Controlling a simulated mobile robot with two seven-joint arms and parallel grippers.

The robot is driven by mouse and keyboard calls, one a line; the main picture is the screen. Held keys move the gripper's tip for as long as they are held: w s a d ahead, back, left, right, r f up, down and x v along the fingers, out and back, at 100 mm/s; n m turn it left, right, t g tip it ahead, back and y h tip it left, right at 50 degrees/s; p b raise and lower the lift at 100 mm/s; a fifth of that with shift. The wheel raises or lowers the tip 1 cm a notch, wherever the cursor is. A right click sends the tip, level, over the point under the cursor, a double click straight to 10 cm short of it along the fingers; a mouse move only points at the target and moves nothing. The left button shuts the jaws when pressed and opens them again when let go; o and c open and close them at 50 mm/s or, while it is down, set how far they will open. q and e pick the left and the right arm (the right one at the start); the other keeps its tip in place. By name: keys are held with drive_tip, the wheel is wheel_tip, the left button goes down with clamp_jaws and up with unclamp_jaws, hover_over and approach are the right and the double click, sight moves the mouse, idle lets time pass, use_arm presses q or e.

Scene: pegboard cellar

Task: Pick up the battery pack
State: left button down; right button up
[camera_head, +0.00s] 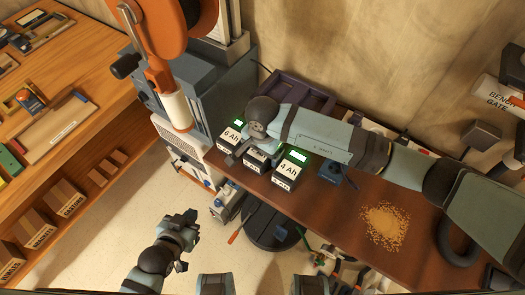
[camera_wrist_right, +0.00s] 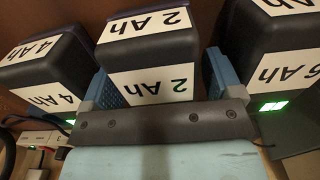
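Three dark battery packs with white labels and charge lights stand in a row on the brown bench. The 6 Ah pack (camera_head: 230,136) is at the left, the 2 Ah pack (camera_head: 254,161) in the middle, partly hidden by my right arm, and the 4 Ah pack (camera_head: 290,169) at the right. In the right wrist view, the 2 Ah pack (camera_wrist_right: 150,62) is between the two blue fingers of my right gripper (camera_wrist_right: 163,88). The fingers stand on either side of it, with their inner pads showing, so the gripper looks open. My left gripper (camera_head: 186,240) is open and empty above the floor.
The 4 Ah pack (camera_wrist_right: 45,75) and 6 Ah pack (camera_wrist_right: 275,50) stand close on either side of the fingers. A purple tray (camera_head: 300,93) lies behind the packs. A blue item (camera_head: 335,172) and a pile of grains (camera_head: 385,225) are to the right on the bench (camera_head: 330,205).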

drive_tip(key=c, duration=0.7)
drive_tip(key=shift+r, duration=0.15)
use_arm(q)
wheel_tip(320, 180, down, 3)
drive_tip(key=b, duration=0.2)
drive_tip(key=shift+r+b, duration=0.1)
drive_tip(key=shift+b, duration=0.3)
use_arm(e)
wheel_tip(320, 180, up, 20)
drive_tip(key=shift+w, duration=0.1)
